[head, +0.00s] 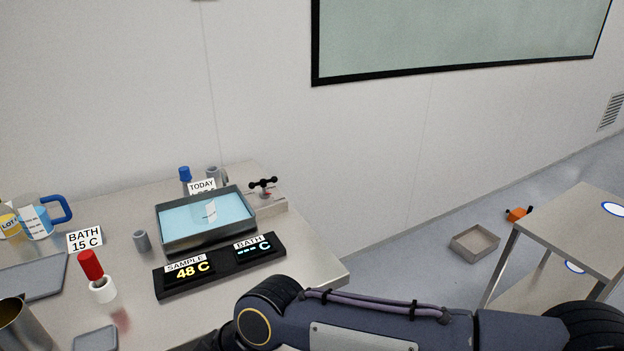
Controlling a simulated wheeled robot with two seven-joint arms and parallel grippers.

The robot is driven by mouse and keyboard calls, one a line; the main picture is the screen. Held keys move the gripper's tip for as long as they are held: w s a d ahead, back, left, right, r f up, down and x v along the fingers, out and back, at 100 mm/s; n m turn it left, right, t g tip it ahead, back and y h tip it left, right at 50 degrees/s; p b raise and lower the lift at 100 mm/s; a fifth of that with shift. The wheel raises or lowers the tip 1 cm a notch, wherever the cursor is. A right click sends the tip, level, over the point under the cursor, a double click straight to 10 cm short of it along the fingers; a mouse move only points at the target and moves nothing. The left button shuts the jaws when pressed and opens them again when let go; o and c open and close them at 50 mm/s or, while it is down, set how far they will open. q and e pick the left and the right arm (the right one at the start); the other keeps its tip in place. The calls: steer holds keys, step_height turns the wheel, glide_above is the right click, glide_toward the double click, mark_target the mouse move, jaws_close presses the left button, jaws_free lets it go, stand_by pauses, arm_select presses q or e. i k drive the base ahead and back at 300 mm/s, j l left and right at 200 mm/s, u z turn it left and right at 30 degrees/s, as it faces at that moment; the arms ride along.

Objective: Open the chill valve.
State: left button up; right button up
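A black cross-shaped valve handle (263,184) stands on a pale block (268,204) at the back right of the table, beside the bath tray; I take it as the chill valve. A small label on the block is too small to read. The dark tray (211,239) holds light blue liquid with a clear object in it. My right arm comes in from the right across the bottom of the head view, and its far end runs out of the lower edge. Neither gripper is in view.
A dark display bar (220,265) reads SAMPLE 48 C and BATH with dashes. A red-capped white tube (102,288), a grey cup (142,241), a blue-handled jug (38,220) and a metal beaker (18,326) stand left. A side table (572,224) is right.

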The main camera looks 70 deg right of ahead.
mark_target(274, 179)
steer(key=z, duration=1.95)
steer(key=l+u, duration=0.1)
steer(key=u, duration=0.35)
steer(key=i+l+u, duration=0.1)
steer(key=u, duration=0.35)
steer(key=l+u, duration=0.2)
steer(key=u, duration=0.25)
steer(key=l+u, duration=0.15)
steer(key=u, duration=0.3)
steer(key=l+u, duration=0.15)
steer(key=l, duration=0.3)
steer(key=k+l+u, duration=0.15)
steer(key=l, duration=0.3)
steer(key=k+l+u, duration=0.15)
steer(key=l, duration=0.3)
steer(key=l+u, duration=0.15)
steer(key=l, duration=0.3)
steer(key=k, duration=0.05)
